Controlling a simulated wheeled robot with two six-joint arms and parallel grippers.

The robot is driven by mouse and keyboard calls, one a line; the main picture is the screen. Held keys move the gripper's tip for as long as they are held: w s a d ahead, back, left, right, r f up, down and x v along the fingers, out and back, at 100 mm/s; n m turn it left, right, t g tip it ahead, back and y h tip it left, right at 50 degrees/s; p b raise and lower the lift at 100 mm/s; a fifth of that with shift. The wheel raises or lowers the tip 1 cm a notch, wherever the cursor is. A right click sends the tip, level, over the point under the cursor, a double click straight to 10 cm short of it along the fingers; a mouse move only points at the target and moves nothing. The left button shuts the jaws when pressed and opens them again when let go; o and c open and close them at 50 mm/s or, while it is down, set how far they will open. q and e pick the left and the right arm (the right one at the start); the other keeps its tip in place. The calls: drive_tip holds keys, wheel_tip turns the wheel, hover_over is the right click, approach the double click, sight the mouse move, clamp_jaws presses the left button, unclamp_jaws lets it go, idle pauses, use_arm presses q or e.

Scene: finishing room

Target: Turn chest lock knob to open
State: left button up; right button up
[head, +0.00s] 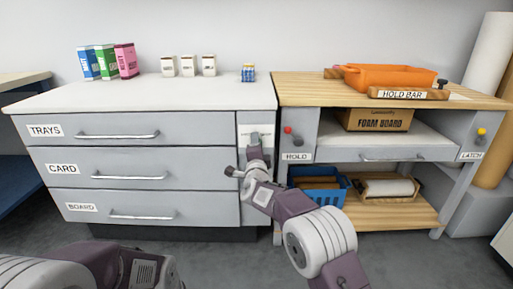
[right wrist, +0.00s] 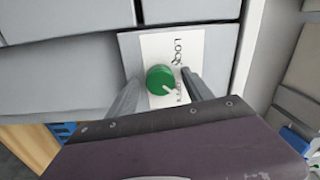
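The chest (head: 190,128) is a grey three-drawer unit with a white top; its drawers, labelled TRAYS, CARD and BOARD, look shut. Its lock knob (right wrist: 160,79) is round and green in the right wrist view, on a white plate (right wrist: 180,48) reading LOCK, with a second word partly hidden. A white pointer mark on the knob points to the lower right. My right gripper (right wrist: 160,88) is open, its fingers on either side of the knob with visible gaps. In the head view my right gripper (head: 252,158) hides the knob. My left gripper is out of view.
A workbench (head: 462,97) with an orange tray (head: 388,77) stands right of the chest, with a red knob (head: 288,130) by HOLD and a yellow one (head: 481,132) by LATCH. Cartons (head: 125,60) and small boxes stand on the chest. Floor in front is clear.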

drive_tip(key=shift+s, duration=0.1)
drive_tip(key=s+p, duration=0.2)
drive_tip(key=s, duration=0.7)
drive_tip(key=shift+f, duration=0.15)
